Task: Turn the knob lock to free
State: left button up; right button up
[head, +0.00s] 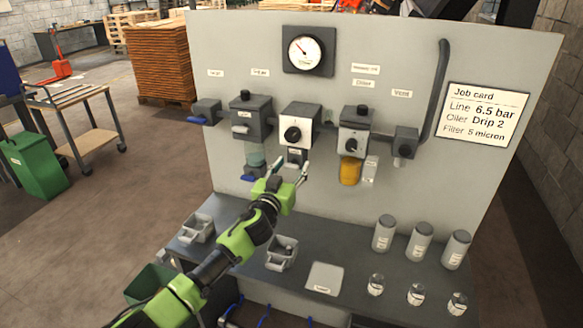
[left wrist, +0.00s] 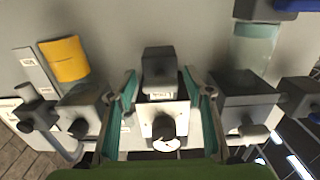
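A black round knob (head: 293,134) is on the white-faced regulator block (head: 287,119) in the middle of the panel. In the left wrist view the knob (left wrist: 163,127) shows on the white face, with a grey block (left wrist: 158,62) above it in that picture. My left gripper (head: 290,167) is in front of the panel, just below the knob in the head view. Its two fingers are apart and empty, one on each side of the white block in the left wrist view (left wrist: 162,88). I cannot read the knob's lock or free marking. My right gripper is out of view.
A filter unit (head: 252,118) is left of the regulator, and an oiler with a yellow bowl (head: 349,172) is right. A gauge (head: 305,50) is above. The grey bench (head: 345,250) below holds bins and several cylinders. A job card (head: 483,115) is at right.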

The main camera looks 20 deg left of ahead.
pick_arm(q)
jog(key=c, duration=1)
jog(key=shift+o, duration=0.2)
jog(key=shift+m, duration=0.4)
jog(key=m, duration=1.6)
jog(key=shift+m, duration=0.7)
jog(key=o, duration=1.1)
